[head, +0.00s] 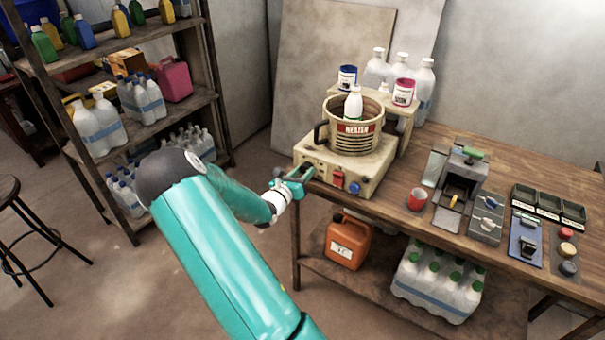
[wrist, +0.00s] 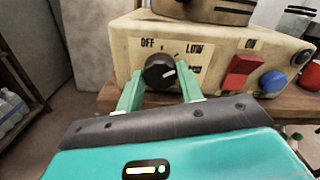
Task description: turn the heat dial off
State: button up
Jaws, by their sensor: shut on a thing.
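The heater box (head: 345,165) is a cream unit at the left end of the wooden table, with a pot labelled HEATER (head: 353,127) on top. Its black heat dial (wrist: 159,70) is on the front panel in the wrist view, beside the OFF and LOW markings. The dial's white pointer mark faces right, away from OFF at the upper left. My gripper (wrist: 160,90) has one green finger on each side of the dial and is shut on it. In the head view my gripper (head: 300,176) is at the box's left front, where it hides the dial.
A red switch (wrist: 240,72) and a blue button (wrist: 273,82) sit right of the dial. A white bottle (head: 353,103) stands in the pot. A red cup (head: 417,199) and several devices stand further right. An orange canister (head: 348,242) is on the lower shelf.

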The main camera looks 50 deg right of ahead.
jog(key=n, duration=0.5)
jog(key=shift+n, duration=0.3)
jog(key=n, duration=0.5)
jog(key=shift+n, duration=0.4)
jog(key=shift+f, duration=0.1)
jog(key=o, duration=1)
jog(key=shift+a, duration=0.15)
jog(key=s+a, duration=0.1)
jog(key=a, duration=1.2)
jog(key=shift+a, duration=0.25)
jog(key=shift+s, duration=0.15)
